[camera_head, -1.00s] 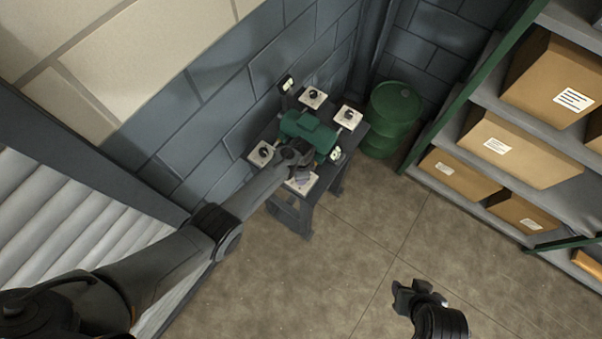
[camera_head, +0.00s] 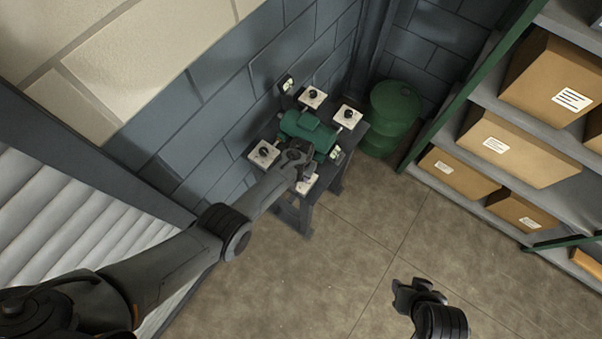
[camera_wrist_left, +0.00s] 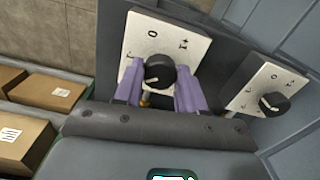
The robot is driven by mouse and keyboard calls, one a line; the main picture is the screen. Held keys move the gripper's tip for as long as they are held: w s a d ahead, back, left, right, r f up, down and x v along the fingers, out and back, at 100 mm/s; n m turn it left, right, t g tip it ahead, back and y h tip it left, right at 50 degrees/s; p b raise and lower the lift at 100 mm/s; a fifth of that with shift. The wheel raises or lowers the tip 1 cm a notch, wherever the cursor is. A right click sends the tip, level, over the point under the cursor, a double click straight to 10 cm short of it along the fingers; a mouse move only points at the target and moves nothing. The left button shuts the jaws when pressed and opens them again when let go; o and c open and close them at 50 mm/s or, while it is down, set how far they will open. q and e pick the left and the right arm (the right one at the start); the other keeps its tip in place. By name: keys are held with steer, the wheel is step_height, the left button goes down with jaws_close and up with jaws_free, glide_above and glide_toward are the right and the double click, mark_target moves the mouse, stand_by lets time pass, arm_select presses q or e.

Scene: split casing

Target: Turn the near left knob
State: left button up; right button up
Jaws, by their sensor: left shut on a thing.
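A dark round knob (camera_wrist_left: 160,71) with a white pointer line sits on a white marked plate (camera_wrist_left: 190,45) in the left wrist view. My left gripper (camera_wrist_left: 159,90) has its purple fingers on either side of this knob and is shut on it. In the head view my left gripper (camera_head: 303,173) is over the nearest white plate (camera_head: 309,187) of the bench; the hand hides that knob. A second knob (camera_head: 263,152) on its plate lies to the left, and it also shows in the left wrist view (camera_wrist_left: 273,104). My right gripper (camera_head: 404,296) hangs over the floor, away from the bench.
A green casing (camera_head: 306,127) sits mid-bench, with two more knob plates (camera_head: 313,98) (camera_head: 349,116) behind it. A brick wall (camera_head: 215,105) is behind. A green drum (camera_head: 396,105) and shelves with boxes (camera_head: 459,175) stand to the right. The front floor is clear.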

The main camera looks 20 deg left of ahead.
arm_select(q)
steer(key=n, duration=0.4)
steer(key=shift+n, duration=0.3)
steer(key=n, duration=0.3)
steer(key=shift+d+n+b, duration=0.1)
steer(key=shift+n+b, duration=0.2)
steer(key=shift+b, duration=0.1)
steer(key=n+b, duration=0.1)
steer(key=n, duration=0.3)
steer(key=shift+f, duration=0.1)
steer(key=n+b, duration=0.1)
steer(key=n, duration=0.3)
steer(key=shift+n, duration=0.3)
steer(key=o, duration=1.1)
